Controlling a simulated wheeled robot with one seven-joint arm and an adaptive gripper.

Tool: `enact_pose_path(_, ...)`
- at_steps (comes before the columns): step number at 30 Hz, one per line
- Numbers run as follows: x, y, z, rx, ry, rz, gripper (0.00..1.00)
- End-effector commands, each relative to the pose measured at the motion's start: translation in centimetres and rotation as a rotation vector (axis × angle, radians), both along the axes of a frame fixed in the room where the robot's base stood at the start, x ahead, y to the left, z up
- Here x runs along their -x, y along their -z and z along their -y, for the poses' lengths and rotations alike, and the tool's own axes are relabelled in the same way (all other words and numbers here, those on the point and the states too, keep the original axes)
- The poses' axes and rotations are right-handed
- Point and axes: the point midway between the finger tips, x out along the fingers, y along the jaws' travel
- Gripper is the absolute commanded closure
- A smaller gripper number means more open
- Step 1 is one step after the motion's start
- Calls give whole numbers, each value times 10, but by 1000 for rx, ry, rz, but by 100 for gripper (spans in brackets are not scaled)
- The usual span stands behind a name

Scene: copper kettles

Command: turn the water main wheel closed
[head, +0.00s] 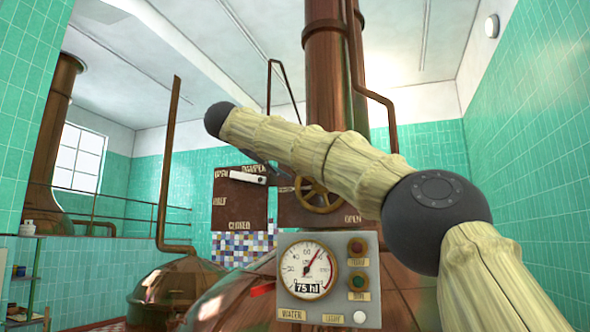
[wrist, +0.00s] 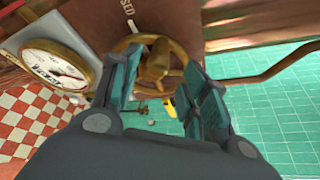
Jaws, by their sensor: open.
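The brass wheel (head: 318,195) with spokes is mounted on a dark red-brown panel (head: 290,215), and an OPEN label (head: 352,218) sits at its lower right. In the wrist view, the wheel's hub (wrist: 157,62) shows between the two teal-padded fingers of my gripper (wrist: 160,68). The fingers stand apart, one on each side of the hub, and cover part of the rim. I cannot tell whether they touch the wheel. A partly cut-off white label (wrist: 127,10) sits above the wheel there. In the head view my arm hides most of the gripper.
A white lever handle (head: 247,178) is on the panel to the left. Copper kettles (head: 170,285) and pipes (head: 333,70) stand close around.

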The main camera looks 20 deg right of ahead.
Motion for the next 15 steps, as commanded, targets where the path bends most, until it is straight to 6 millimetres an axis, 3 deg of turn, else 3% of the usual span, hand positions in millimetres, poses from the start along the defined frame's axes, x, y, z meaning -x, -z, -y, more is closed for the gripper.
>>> enact_pose_path(7,25,-10,-35,-1,0,1,55)
enact_pose_path(15,39,-15,-53,-2,1,0,55)
